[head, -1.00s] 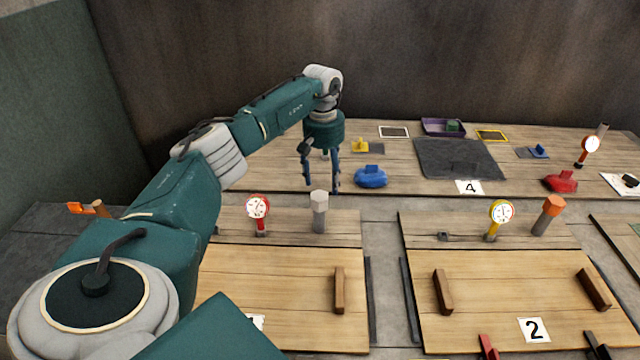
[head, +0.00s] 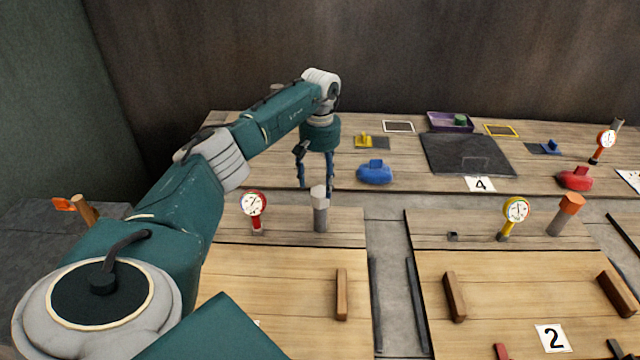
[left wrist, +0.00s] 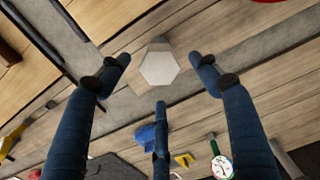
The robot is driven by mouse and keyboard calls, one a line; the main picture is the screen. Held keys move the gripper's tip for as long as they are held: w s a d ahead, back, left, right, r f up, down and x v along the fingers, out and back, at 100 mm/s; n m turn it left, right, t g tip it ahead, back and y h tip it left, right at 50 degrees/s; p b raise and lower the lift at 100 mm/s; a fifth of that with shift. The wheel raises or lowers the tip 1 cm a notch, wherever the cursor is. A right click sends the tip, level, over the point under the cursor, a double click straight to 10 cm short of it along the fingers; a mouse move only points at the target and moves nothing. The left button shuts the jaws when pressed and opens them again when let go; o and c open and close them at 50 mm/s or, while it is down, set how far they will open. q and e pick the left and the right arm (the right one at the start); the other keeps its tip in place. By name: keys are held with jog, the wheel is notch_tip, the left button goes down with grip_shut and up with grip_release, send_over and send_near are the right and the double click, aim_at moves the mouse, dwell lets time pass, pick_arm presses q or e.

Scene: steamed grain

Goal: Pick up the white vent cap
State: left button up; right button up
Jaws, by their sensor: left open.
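In the left wrist view the cap (left wrist: 159,68) shows from above, between the spread fingers. My left gripper (head: 315,184) points down with its dark blue fingers just behind and above the cap in the head view. It is open and empty. In the left wrist view its three fingertips (left wrist: 160,86) stand apart around the cap's outline, with visible gaps. I cannot tell how far they are above it. My right gripper is not in view.
A red gauge (head: 253,205) stands left of the post. A blue object (head: 375,173) lies on the back table, right of the gripper. An orange-topped post (head: 566,214) and a yellow gauge (head: 515,211) stand further right. Bare wood surrounds the post.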

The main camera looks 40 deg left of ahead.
aim_at(320, 191)
pick_arm(q)
notch_tip(320, 191, down, 3)
jog(key=shift+f+b, duration=0.15)
jog(key=shift+b, duration=0.65)
jog(key=shift+f, duration=0.2)
jog(key=shift+r, duration=0.2)
jog(key=c, duration=1.1)
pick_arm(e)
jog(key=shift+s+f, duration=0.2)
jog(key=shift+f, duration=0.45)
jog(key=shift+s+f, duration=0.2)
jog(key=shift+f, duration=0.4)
